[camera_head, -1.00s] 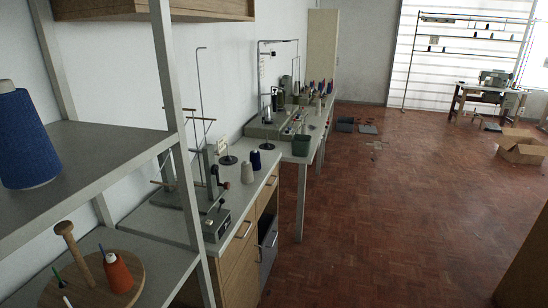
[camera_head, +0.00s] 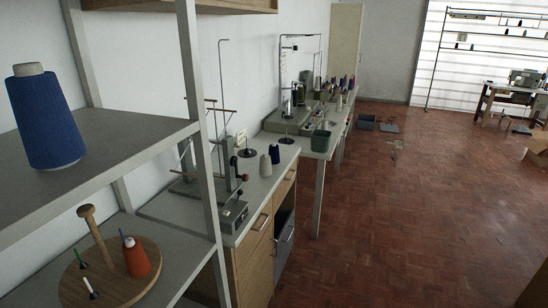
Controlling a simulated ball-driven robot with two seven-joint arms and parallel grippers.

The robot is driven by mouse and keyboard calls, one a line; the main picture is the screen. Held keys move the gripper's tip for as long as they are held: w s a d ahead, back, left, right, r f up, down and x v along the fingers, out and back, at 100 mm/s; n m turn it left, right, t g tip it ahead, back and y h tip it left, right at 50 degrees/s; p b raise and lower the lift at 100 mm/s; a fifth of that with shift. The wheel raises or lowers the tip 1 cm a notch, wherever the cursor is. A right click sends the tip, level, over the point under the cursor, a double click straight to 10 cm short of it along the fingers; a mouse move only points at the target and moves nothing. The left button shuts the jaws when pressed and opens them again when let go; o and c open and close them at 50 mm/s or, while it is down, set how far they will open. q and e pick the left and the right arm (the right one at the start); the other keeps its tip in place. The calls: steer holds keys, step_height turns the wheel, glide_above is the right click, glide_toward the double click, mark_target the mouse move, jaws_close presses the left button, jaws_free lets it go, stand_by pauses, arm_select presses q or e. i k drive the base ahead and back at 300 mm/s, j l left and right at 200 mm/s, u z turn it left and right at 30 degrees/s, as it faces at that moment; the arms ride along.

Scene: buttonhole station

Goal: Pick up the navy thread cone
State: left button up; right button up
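A small dark navy thread cone (camera_head: 275,154) stands upright on the grey counter (camera_head: 253,190), near its front edge. A larger blue cone (camera_head: 45,120) with a pale top stands upright on the upper grey shelf (camera_head: 120,142) at the near left. Neither of my grippers is in view.
The shelf's metal post (camera_head: 200,120) stands between me and the counter's near end. A winder with rods (camera_head: 222,185) stands behind the cones. A round wooden spool holder (camera_head: 112,278) with an orange cone (camera_head: 136,258) is on the lower shelf.

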mark_target(273, 148)
steer(key=i+l+u, duration=0.2)
steer(key=i+l, duration=0.6)
